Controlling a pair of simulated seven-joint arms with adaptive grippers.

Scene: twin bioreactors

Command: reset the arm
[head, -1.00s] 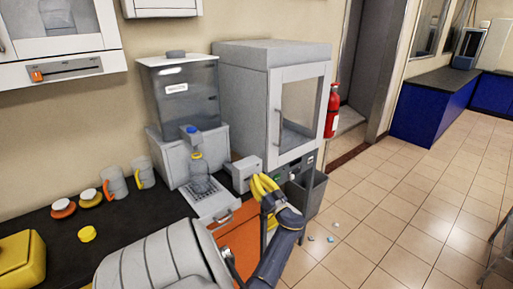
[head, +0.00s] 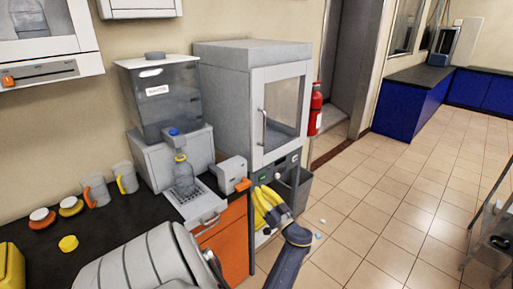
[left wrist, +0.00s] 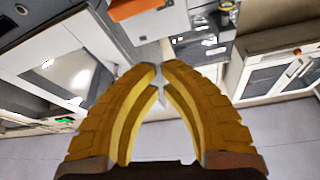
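My left gripper (head: 265,205) has yellow fingers and a dark arm link behind it. In the head view it is over the floor, just right of the orange cabinet (head: 225,243) and in front of the lower part of the grey oven-like machine (head: 226,100). In the left wrist view the two fingers (left wrist: 160,72) lean together, their tips nearly meeting, with nothing seen held between them. My right gripper is in neither view.
A grey bin (head: 297,192) is beside the machine. The tiled floor (head: 400,220) to the right is largely open.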

